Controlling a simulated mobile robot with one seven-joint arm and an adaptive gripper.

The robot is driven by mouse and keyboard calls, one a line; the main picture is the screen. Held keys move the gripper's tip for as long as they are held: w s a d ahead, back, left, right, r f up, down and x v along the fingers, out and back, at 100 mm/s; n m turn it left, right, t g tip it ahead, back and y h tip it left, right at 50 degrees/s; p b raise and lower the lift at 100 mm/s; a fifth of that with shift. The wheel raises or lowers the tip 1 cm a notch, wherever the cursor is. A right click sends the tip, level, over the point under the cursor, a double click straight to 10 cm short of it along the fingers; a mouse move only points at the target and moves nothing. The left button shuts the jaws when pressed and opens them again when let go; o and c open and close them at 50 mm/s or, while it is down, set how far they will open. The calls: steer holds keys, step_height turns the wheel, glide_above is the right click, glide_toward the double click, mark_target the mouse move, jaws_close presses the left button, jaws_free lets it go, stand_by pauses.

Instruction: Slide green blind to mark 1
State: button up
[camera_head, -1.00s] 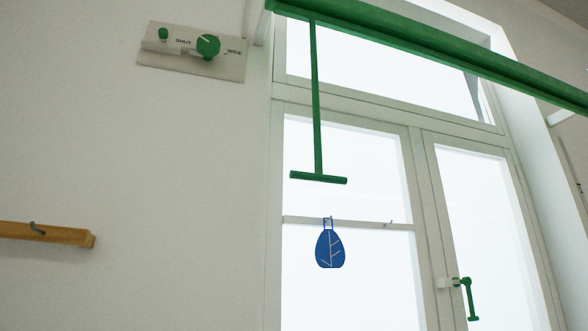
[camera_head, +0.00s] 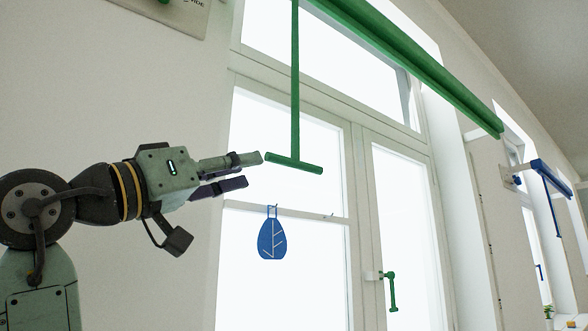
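The green blind (camera_head: 410,58) is a rolled tube along the top of the window. A green rod (camera_head: 295,85) hangs from it and ends in a green crossbar handle (camera_head: 294,163). My gripper (camera_head: 253,170) is at the left of the handle, fingers pointing right and apart, with nothing seen between them. The upper fingertip is close to the handle's left end; I cannot tell whether they touch. The mark 1 is not visible in this view.
A blue leaf-patterned tag (camera_head: 272,239) hangs on a hook rail (camera_head: 240,207) below the handle. A green window handle (camera_head: 391,290) is at lower right. A panel with a green knob (camera_head: 170,14) is cut off at top left. A blue blind (camera_head: 552,177) hangs farther right.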

mark_target(296, 157)
steer(key=shift+g, duration=0.5)
steer(key=p+x, duration=0.1)
steer(key=x, duration=0.2)
steer(key=p+x, duration=0.1)
steer(key=x, duration=0.2)
steer(key=s+p+x, duration=0.1)
steer(key=p+x, duration=0.1)
steer(key=x, duration=0.2)
steer(key=shift+w+d+r, duration=0.1)
steer(key=shift+d+r, duration=0.2)
steer(key=shift+d, duration=0.1)
steer(key=shift+w+d+r, duration=0.1)
steer(key=shift+w+d, duration=0.3)
steer(key=shift+d, duration=0.1)
steer(key=shift+c, duration=0.4)
jaws_close()
